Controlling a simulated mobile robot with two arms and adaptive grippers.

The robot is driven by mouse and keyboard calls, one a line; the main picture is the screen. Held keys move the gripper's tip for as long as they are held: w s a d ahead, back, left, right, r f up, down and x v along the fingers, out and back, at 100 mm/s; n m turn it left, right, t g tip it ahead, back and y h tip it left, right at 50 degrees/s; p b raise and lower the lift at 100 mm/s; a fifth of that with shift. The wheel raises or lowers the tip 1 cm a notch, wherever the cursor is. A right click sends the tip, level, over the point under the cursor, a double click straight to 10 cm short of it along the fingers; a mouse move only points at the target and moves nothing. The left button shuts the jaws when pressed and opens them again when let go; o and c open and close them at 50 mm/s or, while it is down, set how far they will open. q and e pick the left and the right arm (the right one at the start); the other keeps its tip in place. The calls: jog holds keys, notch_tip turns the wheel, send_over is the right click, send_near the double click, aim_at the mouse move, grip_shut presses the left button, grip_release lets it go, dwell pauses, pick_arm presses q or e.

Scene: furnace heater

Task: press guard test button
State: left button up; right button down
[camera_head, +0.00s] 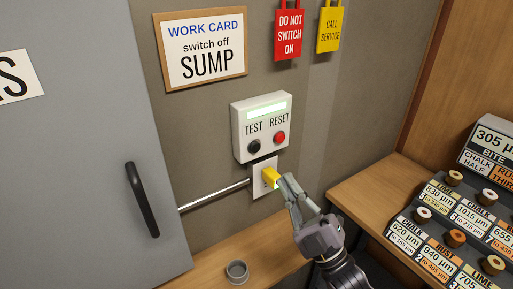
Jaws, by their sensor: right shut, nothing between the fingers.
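A white box (240,121) is on the wall, with a green lit strip (266,107) at its top. Its black button (254,146) sits under the word TEST, and its red button (280,137) sits under RESET. My right gripper (284,181) comes in from the lower right. It is shut and empty, with its fingertips just below the box, beside a yellow block (270,176) on a white wall plate (259,188). I cannot tell if the fingertips touch the yellow block. Both buttons are unobstructed. My left gripper is out of view.
A grey cabinet door (90,130) with a black handle (142,199) is at left. A metal rod (214,195) runs to the wall plate. A small grey cup (237,271) stands on the wooden ledge (205,277). A labelled rack (455,225) is on the right bench.

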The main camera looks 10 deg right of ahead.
aim_at(255, 147)
jog(key=shift+s+a+r+n+y, duration=0.1)
jog(key=shift+s+r+n+y, duration=0.35)
jog(key=shift+y, duration=0.35)
jog(key=shift+w, duration=0.15)
jog(key=w+a+b, duration=0.1)
jog(key=w+a, duration=0.2)
jog(key=w, duration=0.5)
jog(key=shift+w+b, duration=0.15)
jog(key=shift+b, duration=0.25)
jog(key=shift+w, duration=0.1)
dwell(0.7)
jog(key=shift+w+a, duration=0.15)
jog(key=shift+w, duration=0.1)
